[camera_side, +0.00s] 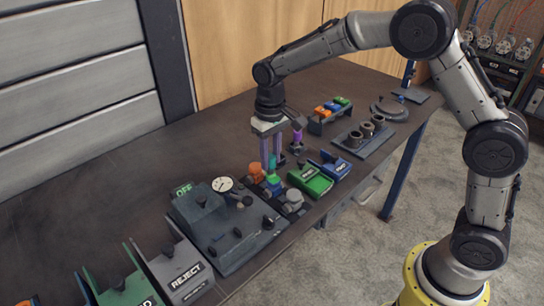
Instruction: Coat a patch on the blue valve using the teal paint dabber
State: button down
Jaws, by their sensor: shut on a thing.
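My gripper (271,166) points straight down over the bench, at the near end of the fixture. Its purple fingers are shut on the teal paint dabber (273,179), which shows as a small teal-green piece at the fingertips. The blue valve (276,189) shows as a small blue patch just below the dabber. The dabber is right above or against it; I cannot tell whether they touch. The fingers and neighbouring parts hide much of the valve.
An orange part (256,172) stands close left of my fingers, and a grey round fitting (293,200) close right. A dark fixture with a dial gauge (222,184) lies left. Green (311,181) and blue (337,168) bins stand right. The bench is clear behind left.

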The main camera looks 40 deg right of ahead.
jog(key=s+r, duration=0.3)
jog(key=r, duration=0.5)
dwell(0.5)
